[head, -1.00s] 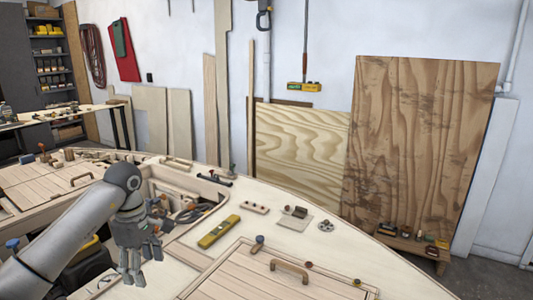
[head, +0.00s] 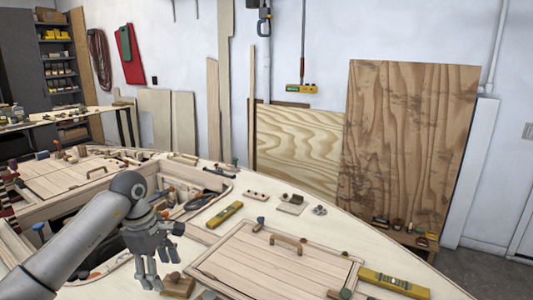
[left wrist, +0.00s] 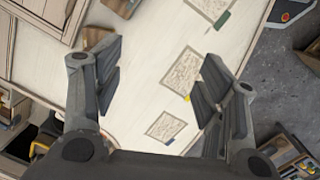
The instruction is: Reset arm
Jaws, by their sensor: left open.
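My left arm (head: 75,235) comes in from the left in the head view. Its gripper (head: 152,282) hangs over the pale plywood deck (head: 215,262), fingers pointing down. In the left wrist view the gripper (left wrist: 155,95) has its two fingers wide apart with nothing between them, above the deck surface. Printed sheets (left wrist: 181,72) lie on the deck below the fingers. My right gripper is in neither view.
A hatch panel with a handle (head: 287,240) lies right of my gripper. A yellow level (head: 225,214) lies behind it, and another yellow level (head: 394,282) is at the front right. An open compartment (head: 190,190) with tools is behind the gripper. Plywood sheets (head: 410,140) lean on the wall.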

